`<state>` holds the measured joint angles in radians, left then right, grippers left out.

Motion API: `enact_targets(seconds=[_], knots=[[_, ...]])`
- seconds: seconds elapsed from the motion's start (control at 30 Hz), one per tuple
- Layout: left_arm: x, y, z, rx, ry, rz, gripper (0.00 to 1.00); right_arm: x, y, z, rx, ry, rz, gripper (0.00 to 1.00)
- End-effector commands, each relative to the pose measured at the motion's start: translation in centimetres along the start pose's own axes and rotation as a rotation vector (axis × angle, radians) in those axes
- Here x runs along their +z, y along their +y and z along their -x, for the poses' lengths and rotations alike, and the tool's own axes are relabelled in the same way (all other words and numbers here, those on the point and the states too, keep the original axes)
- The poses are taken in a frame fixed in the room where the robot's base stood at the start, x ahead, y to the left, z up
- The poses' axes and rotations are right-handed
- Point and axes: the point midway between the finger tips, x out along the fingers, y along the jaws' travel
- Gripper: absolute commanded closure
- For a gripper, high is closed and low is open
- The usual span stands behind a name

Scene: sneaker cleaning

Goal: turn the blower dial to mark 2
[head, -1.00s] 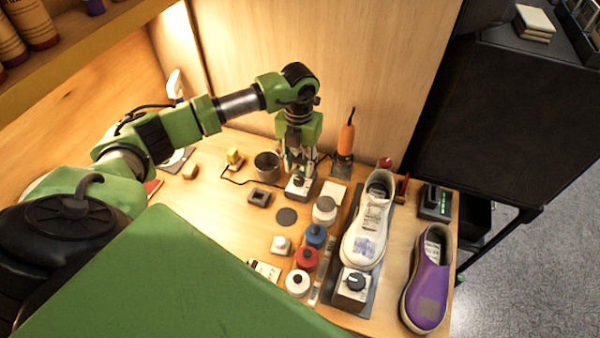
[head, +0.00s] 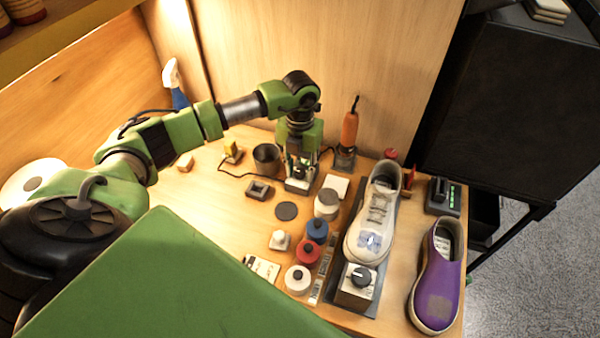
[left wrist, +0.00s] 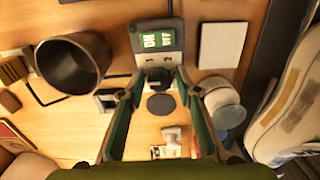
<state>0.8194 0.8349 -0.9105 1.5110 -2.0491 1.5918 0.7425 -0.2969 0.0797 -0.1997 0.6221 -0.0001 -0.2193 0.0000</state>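A small control box (left wrist: 155,50) with a green-and-white ON/OFF switch and small marks sits on the table. Its round black dial (left wrist: 158,78) faces the left wrist camera; the pointer's exact mark is too small to read. In the head view the box (head: 299,186) is partly hidden under my left gripper (head: 301,172). In the left wrist view my left gripper (left wrist: 159,85) has its two fingers apart, one on each side of the dial, with visible gaps. Whether the tips are level with the dial is unclear. My right gripper is out of view.
A dark metal cup (head: 267,158) stands left of the box and an orange tool (head: 348,130) on a stand right of it. A second box with a dial (head: 358,280) sits before the white shoe (head: 375,215). Several jars stand nearby.

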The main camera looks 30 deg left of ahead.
Motion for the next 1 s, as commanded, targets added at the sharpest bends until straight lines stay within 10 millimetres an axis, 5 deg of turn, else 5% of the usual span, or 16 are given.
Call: enact_targets(seconds=[0.13,0.27,1.0], knots=[[0.0,0.0,0.1,0.000,0.000,0.000,0.69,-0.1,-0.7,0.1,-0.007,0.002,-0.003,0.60],[0.0,0.0,0.1,0.000,0.000,0.000,0.98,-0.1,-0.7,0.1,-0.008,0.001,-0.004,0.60],[0.0,0.0,0.0,0.001,0.000,-0.354,0.98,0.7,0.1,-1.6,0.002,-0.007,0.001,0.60]])
